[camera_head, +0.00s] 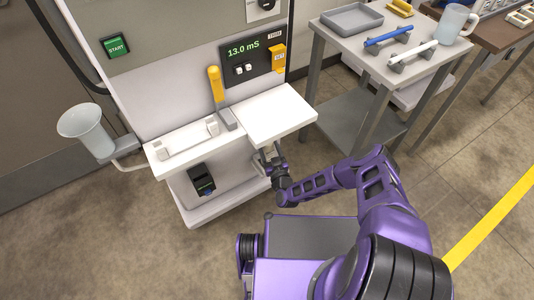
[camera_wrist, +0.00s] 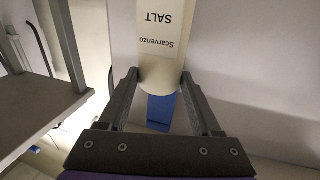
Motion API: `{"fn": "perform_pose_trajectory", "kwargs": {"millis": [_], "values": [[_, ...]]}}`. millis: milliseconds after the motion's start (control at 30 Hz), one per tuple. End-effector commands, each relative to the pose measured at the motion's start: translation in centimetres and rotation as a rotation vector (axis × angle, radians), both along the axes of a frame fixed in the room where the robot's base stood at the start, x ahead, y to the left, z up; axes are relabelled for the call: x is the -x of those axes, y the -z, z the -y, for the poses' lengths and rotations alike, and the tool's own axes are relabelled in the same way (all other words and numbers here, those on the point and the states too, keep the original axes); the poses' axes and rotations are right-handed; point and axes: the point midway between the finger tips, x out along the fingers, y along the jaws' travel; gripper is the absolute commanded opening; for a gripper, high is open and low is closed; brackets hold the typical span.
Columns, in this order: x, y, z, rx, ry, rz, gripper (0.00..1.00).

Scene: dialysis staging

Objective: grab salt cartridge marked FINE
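A cream cartridge (camera_wrist: 164,48) with a label reading "Scarvenzo SALT" upside down shows in the wrist view. Its rounded near end lies between the two fingertips of my gripper (camera_wrist: 160,78). The fingers stand wide apart, one on each side of it; I cannot tell whether they touch it. No word FINE shows on the visible part of the label, and its upper end is cut off by the frame. In the head view my gripper (camera_head: 268,157) is low beside the machine, under the white shelf (camera_head: 268,118). The cartridge is not clear there.
The white machine (camera_head: 195,70) has a 13.0 mS display and a yellow-handled tool (camera_head: 216,85). A grey side table (camera_head: 395,75) with a tray (camera_head: 352,19) stands to the right. Floor is clear in front.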

Motion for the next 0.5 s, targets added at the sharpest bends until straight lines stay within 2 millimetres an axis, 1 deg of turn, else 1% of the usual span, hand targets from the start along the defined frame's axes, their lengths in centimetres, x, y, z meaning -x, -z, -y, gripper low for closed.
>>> {"fn": "perform_pose_trajectory", "kwargs": {"millis": [33,67,100,167,200,333,500], "values": [[0.00,0.00,0.01,0.000,0.000,0.000,0.55],[0.00,0.00,0.01,0.000,0.000,0.000,0.49],[0.00,0.01,0.01,0.000,0.000,0.000,0.42],[-0.01,0.01,0.01,0.000,0.000,0.000,0.31],[0.00,0.01,0.01,0.000,0.000,0.000,0.24],[-0.02,0.01,0.02,0.001,0.000,0.000,0.01],[-0.02,0.01,0.03,0.001,0.000,0.000,0.00]]}}
